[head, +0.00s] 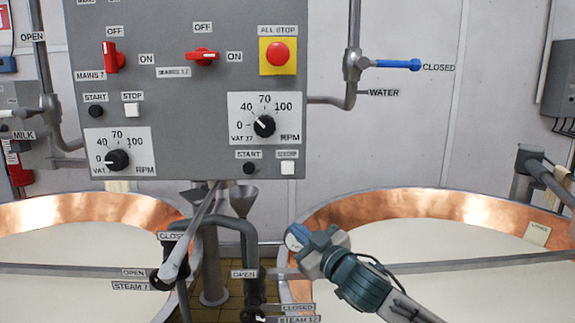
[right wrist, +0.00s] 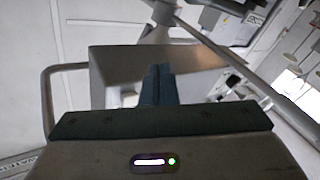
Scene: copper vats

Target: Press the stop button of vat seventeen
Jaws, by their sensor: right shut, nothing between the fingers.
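The grey control panel (head: 190,85) fills the upper left of the head view. My left gripper is not in view.
Vat 7's stop button (head: 132,110) and dial (head: 117,160) are at the panel's left. A red all-stop button (head: 278,53) is upper right. Steam pipes (head: 247,235) and two copper vats (head: 350,200) stand below. A blue-handled water valve (head: 398,64) juts out right.

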